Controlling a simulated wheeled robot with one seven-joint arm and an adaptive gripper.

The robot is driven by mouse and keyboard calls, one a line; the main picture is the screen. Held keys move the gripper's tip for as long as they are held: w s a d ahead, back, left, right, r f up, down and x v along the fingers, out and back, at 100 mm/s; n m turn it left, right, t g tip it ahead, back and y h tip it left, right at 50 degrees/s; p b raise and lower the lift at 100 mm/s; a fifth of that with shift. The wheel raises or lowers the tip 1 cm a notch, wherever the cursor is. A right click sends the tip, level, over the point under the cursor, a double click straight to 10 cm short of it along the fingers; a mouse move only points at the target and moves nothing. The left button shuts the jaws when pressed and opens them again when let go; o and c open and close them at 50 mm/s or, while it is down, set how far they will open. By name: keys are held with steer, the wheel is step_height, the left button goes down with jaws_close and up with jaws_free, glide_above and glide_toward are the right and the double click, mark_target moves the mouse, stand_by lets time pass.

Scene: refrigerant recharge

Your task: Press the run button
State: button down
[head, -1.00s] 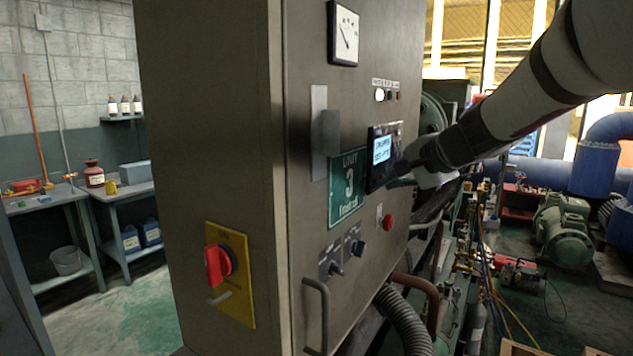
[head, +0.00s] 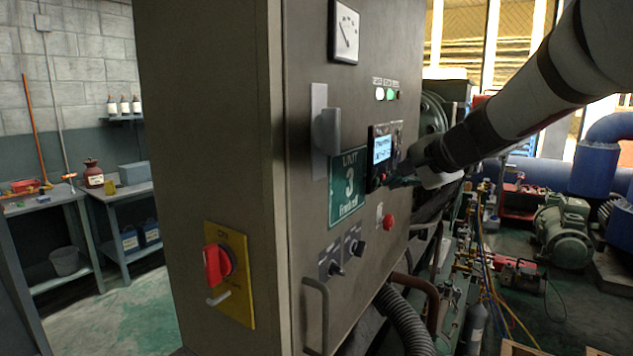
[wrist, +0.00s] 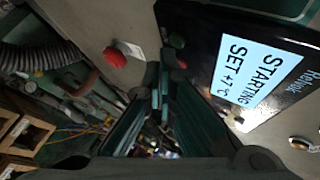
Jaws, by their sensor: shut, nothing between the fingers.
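The controller panel (head: 381,150) is a black box with a lit screen on the grey cabinet door. In the wrist view its screen (wrist: 248,72) reads "STARTING" and "SET +7°C". In the wrist view the shut fingertips (wrist: 160,80) are near these buttons; contact cannot be told.
A red mushroom button (head: 389,221) and two dark knobs (head: 347,258) are below the panel. A green lamp (head: 391,95) glows beside a white one above it. A red rotary switch (head: 217,265) and a door handle (head: 322,316) stick out from the cabinet.

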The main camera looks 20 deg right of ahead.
steer(key=shift+s+d, duration=0.15)
steer(key=shift+s, duration=0.05)
steer(key=s+d, duration=0.1)
steer(key=s, duration=0.1)
steer(key=s+d, duration=0.2)
stand_by(0.6)
stand_by(0.5)
